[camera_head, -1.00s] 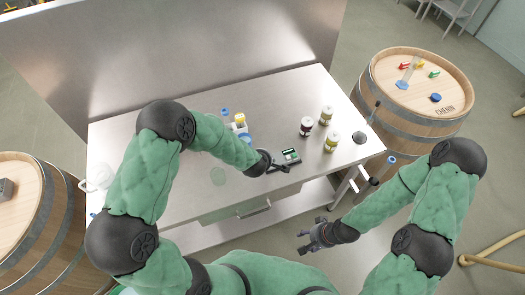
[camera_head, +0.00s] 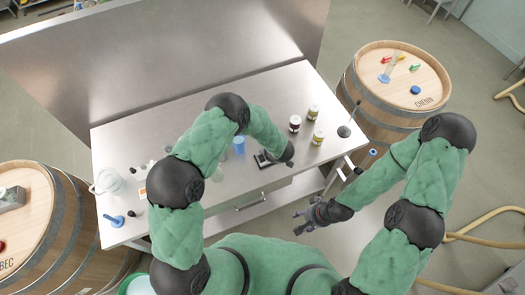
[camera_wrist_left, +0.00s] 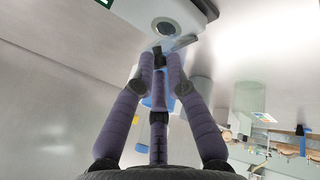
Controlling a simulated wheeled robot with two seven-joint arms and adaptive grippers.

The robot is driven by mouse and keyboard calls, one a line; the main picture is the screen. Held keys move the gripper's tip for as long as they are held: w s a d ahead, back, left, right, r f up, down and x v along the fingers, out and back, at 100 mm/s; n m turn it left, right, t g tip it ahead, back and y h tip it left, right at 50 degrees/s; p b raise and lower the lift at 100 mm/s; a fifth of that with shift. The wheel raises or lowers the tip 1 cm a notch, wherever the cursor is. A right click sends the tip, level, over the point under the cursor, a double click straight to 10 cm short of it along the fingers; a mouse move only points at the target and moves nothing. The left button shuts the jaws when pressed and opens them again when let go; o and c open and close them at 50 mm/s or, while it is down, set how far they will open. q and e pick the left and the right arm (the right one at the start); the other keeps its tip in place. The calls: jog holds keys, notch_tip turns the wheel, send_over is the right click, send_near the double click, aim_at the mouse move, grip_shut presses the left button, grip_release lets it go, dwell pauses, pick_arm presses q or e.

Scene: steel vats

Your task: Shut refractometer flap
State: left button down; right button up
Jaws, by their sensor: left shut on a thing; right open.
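The refractometer (camera_head: 262,160) is a small dark device on the steel table, partly hidden by my left wrist in the head view. In the left wrist view its pale top with a round sample well (camera_wrist_left: 165,27) shows at the top edge. The grey flap (camera_wrist_left: 181,42) shows beside the well, at my left fingertips. My left gripper (camera_wrist_left: 160,62) is shut on the flap, though the exact contact is partly hidden. The flap looks raised off the well. My right gripper (camera_head: 299,221) is open and empty, off the table's front edge.
Several small jars (camera_head: 295,124) stand right of the refractometer. A blue cup (camera_head: 239,146) stands left of it. A glass jug (camera_head: 107,182) is at the table's left end. Barrels flank the table, one (camera_head: 399,115) at right. A steel panel (camera_head: 170,65) rises behind.

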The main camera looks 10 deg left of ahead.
pick_arm(q)
jog(key=shift+d+f+g+y, duration=0.35)
jog(key=shift+f+g+y, duration=0.05)
jog(key=shift+y, duration=0.1)
jog(key=shift+w+d+f+m+g+y+b, duration=0.3)
jog(key=shift+m+g+y+b, duration=0.1)
jog(key=shift+y, duration=0.1)
jog(key=shift+w+d+f+m+g+y+b, duration=0.25)
jog(key=shift+f+g+y+b, duration=0.2)
jog(key=shift+y+b, duration=0.55)
jog(key=shift+w+d+f+m+g+y+b, duration=0.15)
jog(key=shift+d+m+g+y+b, duration=0.25)
jog(key=shift+b, duration=0.95)
jog(key=shift+a, duration=0.2)
jog(key=c, duration=1.2)
grip_release()
jog(key=shift+c, duration=0.2)
jog(key=shift+a, duration=0.15)
jog(key=shift+w, duration=0.1)
